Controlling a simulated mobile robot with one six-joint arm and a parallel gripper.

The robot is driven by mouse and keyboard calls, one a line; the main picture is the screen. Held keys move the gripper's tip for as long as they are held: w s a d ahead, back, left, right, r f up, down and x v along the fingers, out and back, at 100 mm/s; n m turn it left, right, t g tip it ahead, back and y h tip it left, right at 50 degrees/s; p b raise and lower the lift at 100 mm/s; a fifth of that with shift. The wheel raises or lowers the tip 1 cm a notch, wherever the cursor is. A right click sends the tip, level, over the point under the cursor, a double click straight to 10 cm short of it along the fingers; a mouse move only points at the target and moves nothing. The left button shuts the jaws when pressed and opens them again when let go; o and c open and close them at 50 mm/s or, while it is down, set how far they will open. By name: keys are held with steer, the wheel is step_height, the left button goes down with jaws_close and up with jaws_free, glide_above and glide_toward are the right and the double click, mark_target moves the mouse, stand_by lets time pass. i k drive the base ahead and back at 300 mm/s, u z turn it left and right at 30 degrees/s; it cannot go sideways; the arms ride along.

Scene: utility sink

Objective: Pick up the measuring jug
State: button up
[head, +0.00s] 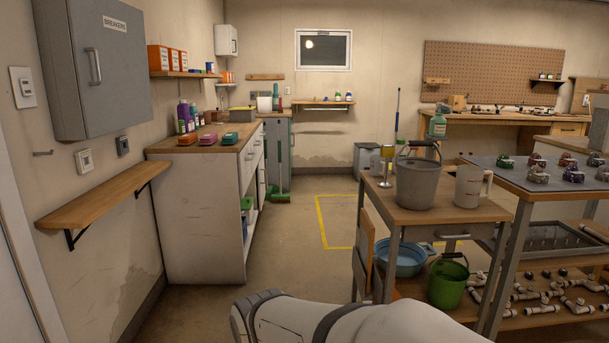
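A pale, translucent measuring jug (468,187) stands upright on the wooden top of a small cart at the right. Its handle points to the right. A grey bucket (418,184) with a raised handle stands just left of it. Part of my white arm crosses the bottom edge of the view, but my gripper is not in view.
Blue and green buckets sit below. A table (535,195) with several small parts adjoins at right. Floor left of the cart is free.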

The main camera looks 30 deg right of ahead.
mark_target(469, 178)
steer(key=k, duration=1.4)
steer(key=z, duration=1.35)
steer(key=i, duration=1.1)
steer(key=z, duration=0.1)
